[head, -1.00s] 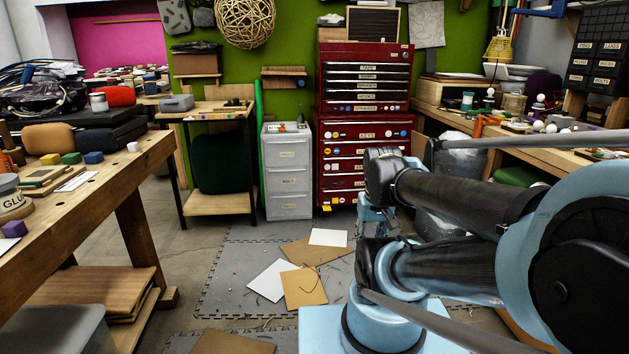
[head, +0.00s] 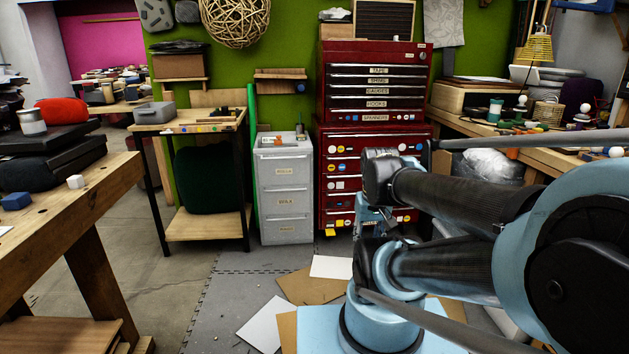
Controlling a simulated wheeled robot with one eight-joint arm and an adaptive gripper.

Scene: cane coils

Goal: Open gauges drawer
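The gauges drawer (head: 350,90) is in the upper red tool chest (head: 325,85), the third labelled drawer down, below TAPE and SHIMS and above HOOKS. Its front looks flush with the others, so it appears shut. My arm is folded at the right front. My gripper (head: 372,222) seems to be the small blue and dark part behind the arm links, low before the lower cabinet and well apart from the drawer. The links partly hide it, and its fingers are too unclear to judge.
The lower red cabinet (head: 328,170) stands under the chest, partly behind my arm. A grey filing cabinet (head: 285,190) is left of it. Workbenches flank both sides (head: 40,215). Cardboard and paper sheets (head: 330,267) lie on the floor mat before the chest.

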